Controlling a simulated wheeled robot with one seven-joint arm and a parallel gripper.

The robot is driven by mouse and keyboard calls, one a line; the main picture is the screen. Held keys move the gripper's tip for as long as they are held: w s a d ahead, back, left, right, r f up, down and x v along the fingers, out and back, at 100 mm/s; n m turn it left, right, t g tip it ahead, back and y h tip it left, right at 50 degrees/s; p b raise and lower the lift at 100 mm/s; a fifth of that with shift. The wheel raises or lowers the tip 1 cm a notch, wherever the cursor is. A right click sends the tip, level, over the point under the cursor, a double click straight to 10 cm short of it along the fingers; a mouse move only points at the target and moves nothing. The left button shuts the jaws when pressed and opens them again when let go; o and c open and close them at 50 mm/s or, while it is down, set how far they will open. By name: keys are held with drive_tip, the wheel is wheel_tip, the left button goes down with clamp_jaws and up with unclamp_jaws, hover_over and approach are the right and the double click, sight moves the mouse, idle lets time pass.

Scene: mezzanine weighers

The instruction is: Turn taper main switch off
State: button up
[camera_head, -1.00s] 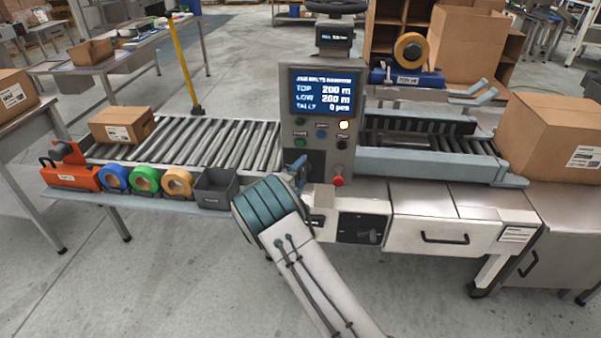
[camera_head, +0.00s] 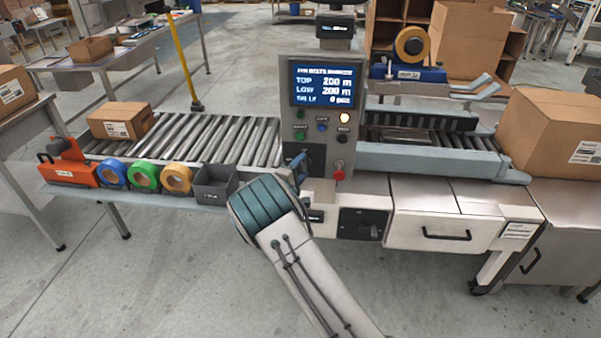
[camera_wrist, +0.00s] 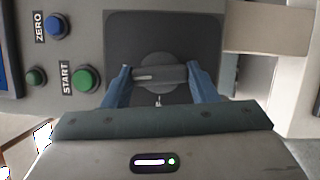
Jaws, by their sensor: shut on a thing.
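The taper main switch (camera_wrist: 160,73) is a round grey rotary knob with a bar handle on a dark square plate (camera_wrist: 118,28). In the wrist view the bar lies level across the picture. My gripper (camera_wrist: 159,70) is shut on the bar, with one blue finger at each end. In the head view my gripper (camera_head: 301,168) is at the lower left of the control panel (camera_head: 320,98); my wrist and gripper hide most of the switch there. The panel screen (camera_head: 323,84) is lit with TOP and LOW at 200 m.
Green START (camera_wrist: 86,79) and blue ZERO (camera_wrist: 56,26) buttons sit near the switch. A red knob (camera_head: 338,172) is right of my gripper. A grey bin (camera_head: 214,184) and tape rolls (camera_head: 146,177) stand to the left. Another black switch plate (camera_head: 362,224) is lower down.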

drive_tip(key=n+b, duration=0.1)
drive_tip(key=b, duration=0.1)
drive_tip(key=f+n+t+b, duration=0.1)
drive_tip(key=n+b, duration=0.1)
drive_tip(key=shift+n, duration=0.3)
drive_tip(key=n+t+b, duration=0.1)
drive_tip(key=n, duration=0.1)
drive_tip(key=n+t+y+b, duration=0.1)
drive_tip(key=n, duration=0.2)
drive_tip(key=shift+d+r+b, duration=0.15)
drive_tip(key=shift+b, duration=0.25)
drive_tip(key=n+t+y, duration=0.1)
drive_tip(key=n, duration=0.2)
drive_tip(key=n+y, duration=0.1)
drive_tip(key=n, duration=0.2)
drive_tip(key=shift+r+n+t+y, duration=0.1)
drive_tip(key=shift+n+t+y, duration=0.2)
drive_tip(key=shift+t+y, duration=0.1)
drive_tip(key=shift+d+n+t+y+p, duration=0.15)
drive_tip(key=shift+n+y+p, duration=0.5)
drive_tip(key=shift+n, duration=0.8)
drive_tip(key=shift+n+t+y+p, duration=0.15)
drive_tip(key=shift+n+y+p, duration=0.3)
drive_tip(key=shift+n+y, duration=0.7)
drive_tip(key=shift+n+h, duration=0.3)
drive_tip(key=shift+n, duration=0.3)
drive_tip(key=o, duration=1)
